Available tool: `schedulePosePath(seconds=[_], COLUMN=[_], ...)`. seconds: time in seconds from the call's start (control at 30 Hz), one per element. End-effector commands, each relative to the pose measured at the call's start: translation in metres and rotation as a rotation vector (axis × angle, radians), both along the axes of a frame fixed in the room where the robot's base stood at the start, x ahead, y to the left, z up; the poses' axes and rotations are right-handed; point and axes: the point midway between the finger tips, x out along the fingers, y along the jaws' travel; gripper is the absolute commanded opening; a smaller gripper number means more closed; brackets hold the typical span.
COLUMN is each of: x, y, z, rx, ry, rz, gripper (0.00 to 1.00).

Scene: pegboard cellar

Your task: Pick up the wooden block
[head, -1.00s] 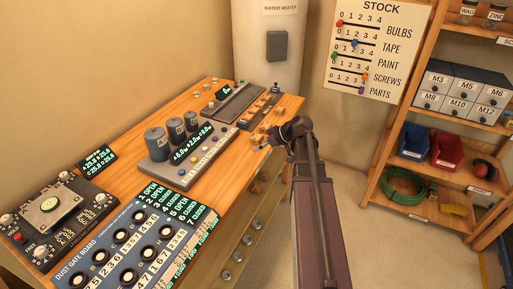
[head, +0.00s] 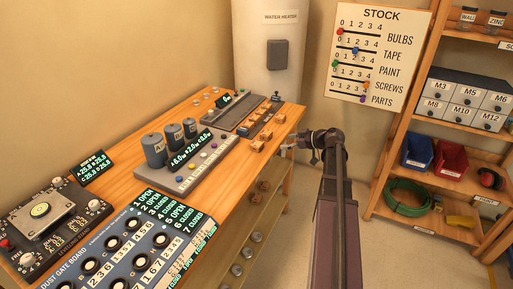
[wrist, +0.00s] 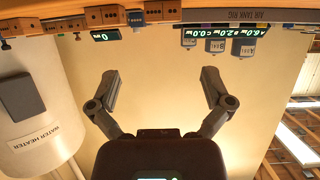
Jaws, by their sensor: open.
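Several small wooden blocks (head: 257,147) stand along the right edge of the wooden bench (head: 228,162); which one the task means I cannot tell. In the wrist view, which is upside down, blocks (wrist: 105,15) with dark holes show along the top. My gripper (head: 286,147) is just off the bench's right edge, beside the nearest blocks and apart from them. In the wrist view my gripper (wrist: 160,75) has its fingers spread wide with nothing between them.
An air tank rig (head: 180,163) and a grey rail device (head: 236,112) stand left of the blocks. A water heater (head: 268,75) is behind. Shelving (head: 450,160) stands at right, with floor between it and the bench.

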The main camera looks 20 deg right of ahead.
Motion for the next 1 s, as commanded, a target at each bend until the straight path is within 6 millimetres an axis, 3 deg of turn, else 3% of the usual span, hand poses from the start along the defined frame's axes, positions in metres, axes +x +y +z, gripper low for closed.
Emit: schedulePosePath(seconds=[0.6,1.0], x=[0.056,0.062], y=[0.040,0.045], z=[-0.031,-0.032], rx=[-0.001,0.000], ry=[0.001,0.001], rz=[0.000,-0.001], gripper=[1.00,1.00])
